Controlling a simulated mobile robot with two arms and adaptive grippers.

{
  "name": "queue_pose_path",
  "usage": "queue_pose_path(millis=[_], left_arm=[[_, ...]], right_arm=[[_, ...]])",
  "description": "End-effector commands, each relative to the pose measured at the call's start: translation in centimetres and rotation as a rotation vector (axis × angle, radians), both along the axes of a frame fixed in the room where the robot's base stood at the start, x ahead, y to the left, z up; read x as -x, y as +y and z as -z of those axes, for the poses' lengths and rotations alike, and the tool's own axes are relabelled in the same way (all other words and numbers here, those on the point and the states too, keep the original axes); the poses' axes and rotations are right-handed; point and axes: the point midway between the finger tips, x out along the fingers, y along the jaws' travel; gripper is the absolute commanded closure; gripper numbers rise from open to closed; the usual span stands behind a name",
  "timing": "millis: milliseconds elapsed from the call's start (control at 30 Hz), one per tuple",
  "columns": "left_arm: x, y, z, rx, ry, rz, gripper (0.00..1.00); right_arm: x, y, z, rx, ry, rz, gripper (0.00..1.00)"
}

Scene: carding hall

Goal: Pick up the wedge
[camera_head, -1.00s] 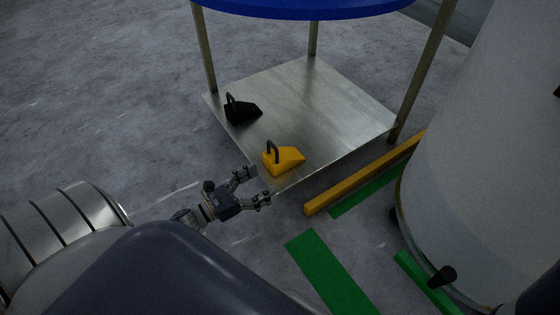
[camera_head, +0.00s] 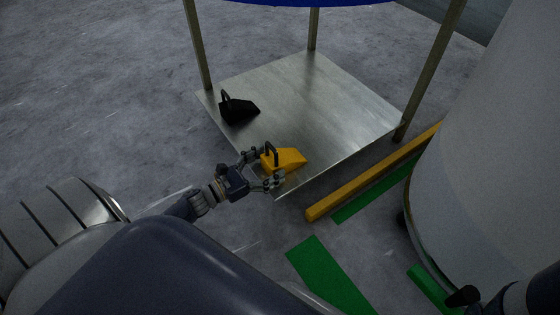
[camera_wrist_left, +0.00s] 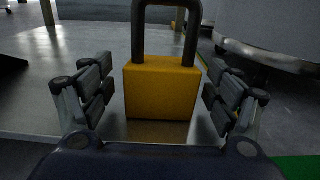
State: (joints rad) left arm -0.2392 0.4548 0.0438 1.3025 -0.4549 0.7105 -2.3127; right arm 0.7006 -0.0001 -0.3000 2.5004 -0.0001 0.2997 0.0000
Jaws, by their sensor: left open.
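A yellow wedge (camera_head: 288,160) with a dark loop handle sits near the front corner of a metal shelf (camera_head: 325,100). A black wedge (camera_head: 238,107) with a similar handle sits on the same shelf, further back and to the left. My left gripper (camera_head: 267,168) is open at the handle end of the yellow wedge. In the left wrist view the yellow wedge (camera_wrist_left: 160,92) stands between the two open fingers, with a visible gap on each side. Its lower far part is hidden behind its own end face. My right gripper does not show.
Shelf posts (camera_head: 198,45) rise to a blue top (camera_head: 290,2). A yellow bar (camera_head: 370,172) and green floor strips (camera_head: 325,270) lie on the right of the shelf. A large pale cylinder (camera_head: 480,170) stands at the right. The grey floor (camera_head: 90,90) at the left is clear.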

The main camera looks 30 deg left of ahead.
Motion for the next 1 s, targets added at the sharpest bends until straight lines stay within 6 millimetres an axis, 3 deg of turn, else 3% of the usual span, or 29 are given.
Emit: queue_pose_path(millis=[333,633,667,900,1000], left_arm=[[-4.0,-1.8,-0.1,0.0,-0.004,0.002,0.18],[-4.6,-2.0,-0.3,-0.001,-0.001,0.0,0.18],[-4.6,-2.1,-0.3,-0.001,-0.001,0.0,0.21],[-4.6,-2.0,-0.3,-0.001,-0.001,0.0,0.75],[-4.6,-2.0,-0.4,0.001,-0.004,0.001,0.77]], right_arm=[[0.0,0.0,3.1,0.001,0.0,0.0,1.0],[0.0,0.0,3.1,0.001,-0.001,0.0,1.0],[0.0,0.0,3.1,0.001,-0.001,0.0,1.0],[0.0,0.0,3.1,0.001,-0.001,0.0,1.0],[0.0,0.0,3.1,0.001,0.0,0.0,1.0]])
